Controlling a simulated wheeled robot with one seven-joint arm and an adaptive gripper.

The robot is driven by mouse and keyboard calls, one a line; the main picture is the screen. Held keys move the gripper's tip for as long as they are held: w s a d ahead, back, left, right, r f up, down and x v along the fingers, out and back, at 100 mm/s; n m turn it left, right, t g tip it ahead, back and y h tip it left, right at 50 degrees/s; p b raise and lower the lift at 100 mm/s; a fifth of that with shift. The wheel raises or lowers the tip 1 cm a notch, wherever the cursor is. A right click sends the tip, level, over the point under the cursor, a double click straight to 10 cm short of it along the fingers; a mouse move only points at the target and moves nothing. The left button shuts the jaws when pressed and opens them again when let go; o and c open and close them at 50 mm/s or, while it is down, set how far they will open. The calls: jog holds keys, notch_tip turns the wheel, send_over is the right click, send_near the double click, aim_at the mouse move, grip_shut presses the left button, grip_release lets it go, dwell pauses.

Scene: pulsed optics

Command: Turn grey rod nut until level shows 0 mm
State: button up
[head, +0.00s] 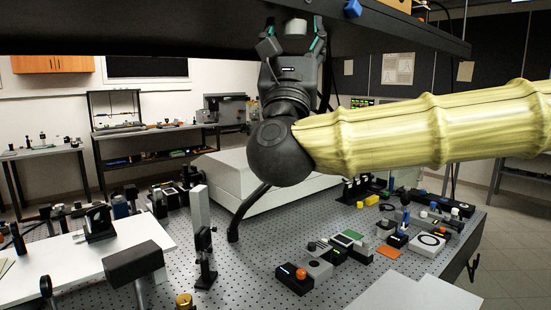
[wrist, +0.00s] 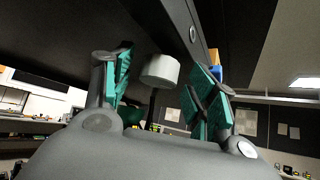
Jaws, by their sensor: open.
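My gripper (head: 293,30) points upward just under the dark overhead shelf, with its teal-padded fingers spread. In the wrist view a light grey cylinder (wrist: 160,70), which looks like the grey rod nut, stands between the open fingers, apart from both pads. A thin dark rod (wrist: 152,104) runs below it. No level reading can be read in either view.
The dark shelf (head: 150,42) spans the top, close above my gripper. Below, the perforated optics table (head: 250,262) carries a white box (head: 232,178), a pale upright post (head: 199,208) and several small optics parts. A small display with green marks (head: 362,102) shows behind my arm.

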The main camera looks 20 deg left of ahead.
jog(key=shift+w+d+r+n+g+y+p, duration=0.1)
jog(key=shift+n+g+y+p, duration=0.6)
jog(key=shift+y+p, duration=0.8)
jog(key=shift+d+r+n+g+y+p, duration=0.1)
jog(key=shift+n+g+y+p, duration=0.4)
jog(key=shift+n+y+p, duration=0.95)
jog(key=shift+w+d+r+n+g+y+p, duration=0.15)
jog(key=shift+g+y+p, duration=0.65)
jog(key=shift+y, duration=1.35)
jog(key=n+g+y+p, duration=0.1)
jog(key=y, duration=0.1)
jog(key=n+g+y+p, duration=0.1)
jog(key=p, duration=0.1)
jog(key=shift+f+y, duration=0.2)
jog(key=shift+y, duration=0.2)
